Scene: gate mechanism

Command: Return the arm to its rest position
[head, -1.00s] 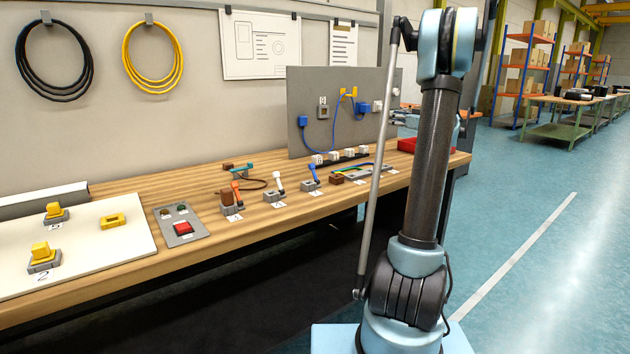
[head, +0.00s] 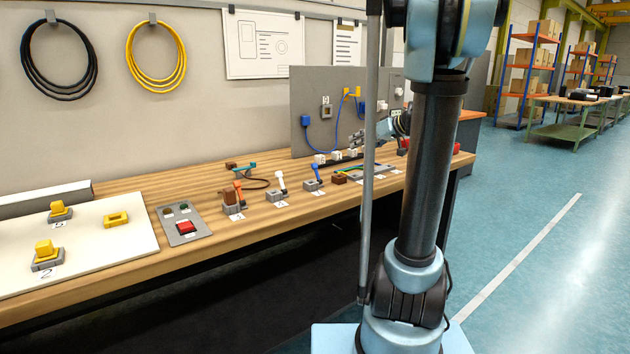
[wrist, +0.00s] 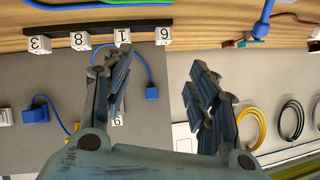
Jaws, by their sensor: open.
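My arm (head: 430,170) stands upright at the right of the head view, partly in front of the bench and panel. The cubes (wrist: 80,41) show there beyond the fingers, upside down. My forearm is partly hidden behind the rod and upper arm.
The wooden bench (head: 270,220) carries small levers (head: 281,185), a control plate with a red button (head: 186,226) and a white board with yellow blocks (head: 110,250). Blue cables (head: 335,140) hang on the panel. The floor (head: 560,270) to the right is clear.

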